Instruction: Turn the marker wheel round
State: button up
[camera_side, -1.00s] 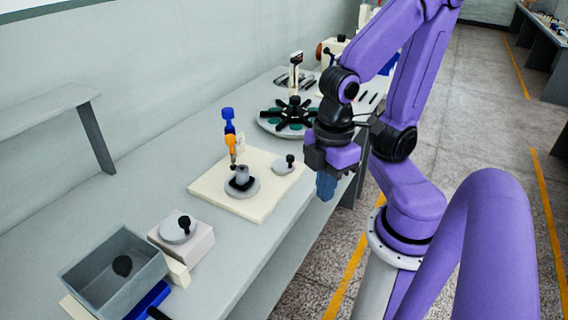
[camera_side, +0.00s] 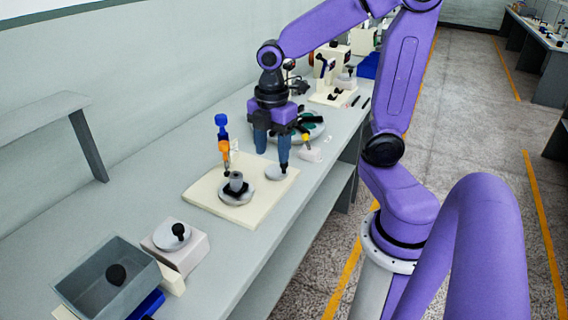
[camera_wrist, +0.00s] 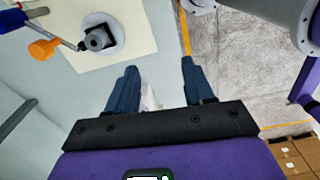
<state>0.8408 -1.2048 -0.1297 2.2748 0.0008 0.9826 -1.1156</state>
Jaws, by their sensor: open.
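I cannot tell for sure which part is the marker wheel. The round grey plate with dark arms and green pads (camera_side: 318,131) stands behind my gripper, partly hidden by it. My gripper (camera_side: 272,150) is open and points down above the board's far edge. Its right finger overlaps the knob in the side view; contact cannot be told. In the wrist view the fingers (camera_wrist: 158,78) are apart, with a pale object (camera_wrist: 149,98) partly visible between them.
The cream board (camera_side: 210,199) carries a grey disc with a spindle (camera_side: 236,184) and a blue and orange tool (camera_side: 223,134). A white box with a knobbed disc (camera_side: 190,250) and a grey bin (camera_side: 85,285) stand in front. A yellow-topped piece (camera_side: 308,152) sits behind.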

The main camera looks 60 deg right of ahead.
jog(key=w+d+n, duration=0.2)
jog(key=w+d, duration=0.2)
jog(key=d, duration=0.3)
jog(key=n, duration=0.2)
send_over(277, 166)
jog(key=s+a, duration=0.2)
jog(key=s, duration=0.1)
jog(key=f, duration=1.6)
jog(key=shift+s+d+f, duration=0.15)
jog(key=shift+d+f, duration=0.05)
grip_shut()
